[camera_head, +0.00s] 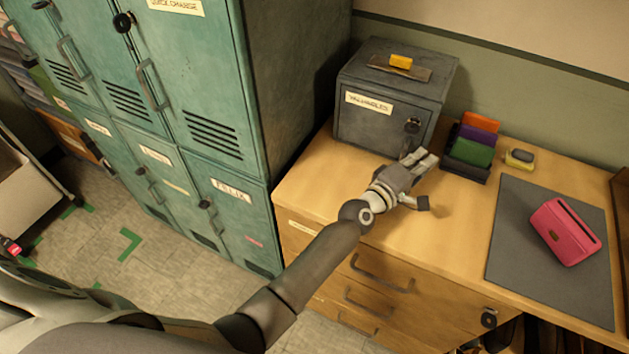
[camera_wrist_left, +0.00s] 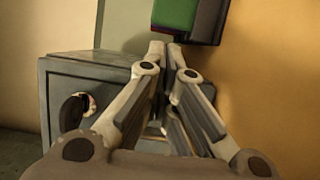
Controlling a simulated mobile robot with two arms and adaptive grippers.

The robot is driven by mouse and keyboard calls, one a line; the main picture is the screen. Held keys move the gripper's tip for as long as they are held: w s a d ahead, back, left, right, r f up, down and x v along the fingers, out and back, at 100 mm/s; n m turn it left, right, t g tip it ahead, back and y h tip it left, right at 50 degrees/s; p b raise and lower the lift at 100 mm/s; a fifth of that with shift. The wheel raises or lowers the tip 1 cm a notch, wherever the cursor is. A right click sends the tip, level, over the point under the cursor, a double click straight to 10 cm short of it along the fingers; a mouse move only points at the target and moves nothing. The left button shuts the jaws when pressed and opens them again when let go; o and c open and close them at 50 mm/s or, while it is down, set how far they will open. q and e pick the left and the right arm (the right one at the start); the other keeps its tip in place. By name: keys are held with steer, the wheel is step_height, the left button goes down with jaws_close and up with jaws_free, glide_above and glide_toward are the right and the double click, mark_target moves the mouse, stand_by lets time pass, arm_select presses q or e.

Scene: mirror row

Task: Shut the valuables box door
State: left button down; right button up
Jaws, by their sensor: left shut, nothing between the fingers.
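The grey valuables box (camera_head: 368,68) stands on the wooden counter against the wall, with a "VALUABLES" label on its front. Its door (camera_head: 375,127) looks flush with the box front, or nearly so; I cannot tell if a small gap remains. A dark round knob (camera_head: 412,126) sits at the door's right side. The box front also shows in the left wrist view (camera_wrist_left: 115,75), with the knob (camera_wrist_left: 76,110) left of the fingers. My left gripper (camera_head: 421,159) is shut and empty, just in front of the door's lower right corner. Contact is unclear. My right gripper is out of view.
A dark holder with orange, purple and green items (camera_head: 468,150) stands right of the box, close to my fingertips. Further right are a small yellow-and-grey item (camera_head: 519,157) and a pink purse (camera_head: 563,232) on a grey mat (camera_head: 510,235). Green lockers (camera_head: 215,90) stand left.

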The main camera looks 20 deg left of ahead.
arm_select(q)
steer(key=shift+s+a, duration=0.2)
steer(key=shift+s, duration=0.1)
steer(key=v, duration=1.1)
steer(key=shift+s, duration=0.2)
